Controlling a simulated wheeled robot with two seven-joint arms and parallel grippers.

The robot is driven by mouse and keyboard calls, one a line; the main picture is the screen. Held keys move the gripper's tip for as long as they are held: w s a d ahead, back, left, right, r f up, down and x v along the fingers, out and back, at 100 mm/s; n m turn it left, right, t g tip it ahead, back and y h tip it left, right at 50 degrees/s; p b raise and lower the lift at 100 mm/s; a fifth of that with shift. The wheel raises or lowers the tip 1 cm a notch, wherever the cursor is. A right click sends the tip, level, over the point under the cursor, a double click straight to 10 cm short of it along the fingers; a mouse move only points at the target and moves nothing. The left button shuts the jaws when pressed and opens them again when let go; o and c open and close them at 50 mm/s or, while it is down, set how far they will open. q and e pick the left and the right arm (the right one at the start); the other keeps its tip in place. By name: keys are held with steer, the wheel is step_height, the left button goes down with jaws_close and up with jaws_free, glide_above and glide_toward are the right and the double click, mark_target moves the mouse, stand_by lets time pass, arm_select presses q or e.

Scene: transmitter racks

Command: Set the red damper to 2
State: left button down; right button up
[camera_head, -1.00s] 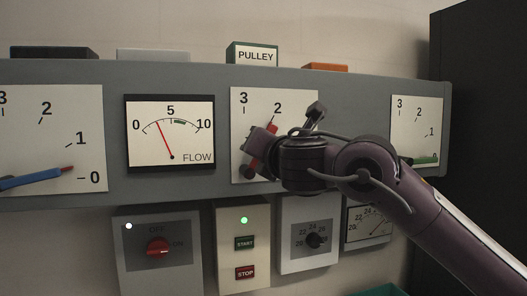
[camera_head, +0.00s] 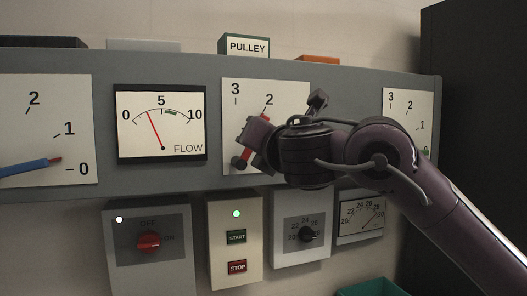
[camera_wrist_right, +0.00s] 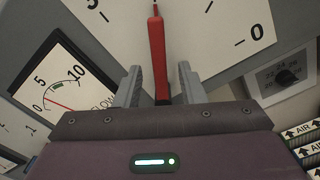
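The red damper lever (camera_head: 262,126) is on the white dial plate (camera_head: 298,92) in the middle of the grey panel. It leans up and right, its tip at about the 2 mark. In the right wrist view the red lever (camera_wrist_right: 157,55) runs between the two fingers of my right gripper (camera_wrist_right: 160,88). The fingers are open around it, with a gap on each side. In the head view my right gripper (camera_head: 288,118) covers the lower right part of the dial, including 1 and 0. My left gripper is not in view.
A blue lever (camera_head: 28,166) on the left dial lies near 0. The FLOW gauge (camera_head: 162,158) is between the dials. A green lever (camera_head: 424,153) is partly hidden by my right arm. Control boxes (camera_head: 147,272) hang below the panel. A dark cabinet (camera_head: 480,90) stands at right.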

steer(key=b+v, duration=0.1)
steer(key=v, duration=0.3)
steer(key=shift+s+d, duration=0.15)
steer(key=shift+s, duration=0.1)
